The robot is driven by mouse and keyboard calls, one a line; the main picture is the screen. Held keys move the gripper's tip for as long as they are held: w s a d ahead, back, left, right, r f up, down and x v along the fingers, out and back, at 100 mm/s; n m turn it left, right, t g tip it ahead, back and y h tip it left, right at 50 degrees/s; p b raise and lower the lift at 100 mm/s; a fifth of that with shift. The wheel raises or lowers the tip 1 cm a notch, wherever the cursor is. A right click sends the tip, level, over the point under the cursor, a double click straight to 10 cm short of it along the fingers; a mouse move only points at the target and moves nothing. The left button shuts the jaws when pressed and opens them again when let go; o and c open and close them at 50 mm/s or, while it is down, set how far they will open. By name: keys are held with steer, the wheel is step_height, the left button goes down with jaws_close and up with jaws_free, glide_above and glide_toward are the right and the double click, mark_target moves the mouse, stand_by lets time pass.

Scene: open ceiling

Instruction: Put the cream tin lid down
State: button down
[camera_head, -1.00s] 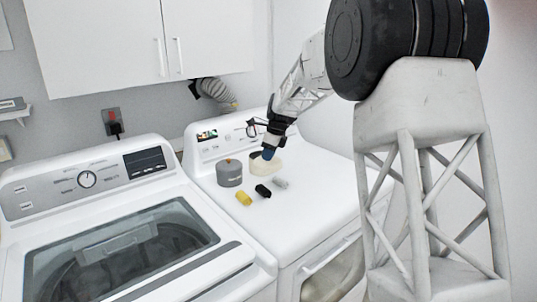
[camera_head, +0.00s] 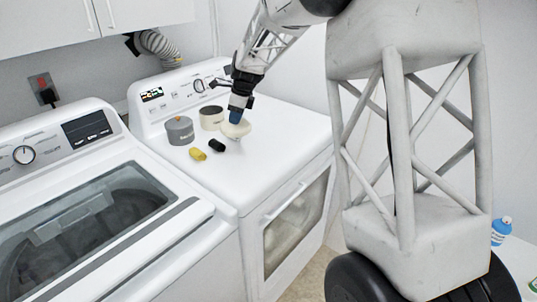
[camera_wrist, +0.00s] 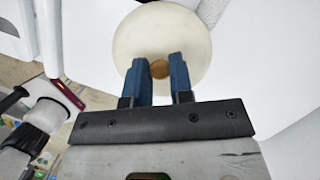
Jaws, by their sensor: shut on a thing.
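The cream tin lid (camera_head: 243,130) is a round disc in my gripper (camera_head: 236,118), to the right of the cream tin (camera_head: 211,124) over the dryer top. In the wrist view the lid (camera_wrist: 140,38) fills the upper middle, and the blue fingers of my gripper (camera_wrist: 160,66) close on its brown knob (camera_wrist: 160,70). The cream tin stands upright with its dark opening showing. I cannot tell whether the lid touches the white surface below.
A grey tin with an orange knob (camera_head: 180,132) stands left of the cream tin. A yellow piece (camera_head: 197,154) and a black piece (camera_head: 217,145) lie in front. The dryer top (camera_head: 280,125) is clear to the right. A washer (camera_head: 90,215) stands at left.

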steer(key=s+d+f, duration=0.2)
steer(key=s+d, duration=0.4)
steer(key=s, duration=0.3)
steer(key=s+d+f, duration=0.3)
steer(key=s+d, duration=0.4)
steer(key=s, duration=0.3)
steer(key=shift+d+f, duration=0.25)
steer(key=shift+f, duration=0.05)
steer(key=shift+w, duration=0.15)
steer(key=w, duration=0.5)
steer(key=w+a+f, duration=0.1)
steer(key=w, duration=0.4)
steer(key=w+a, duration=0.1)
steer(key=w, duration=0.4)
steer(key=shift+w+f, duration=0.2)
steer(key=shift+w, duration=0.15)
steer(key=shift+f, duration=1.8)
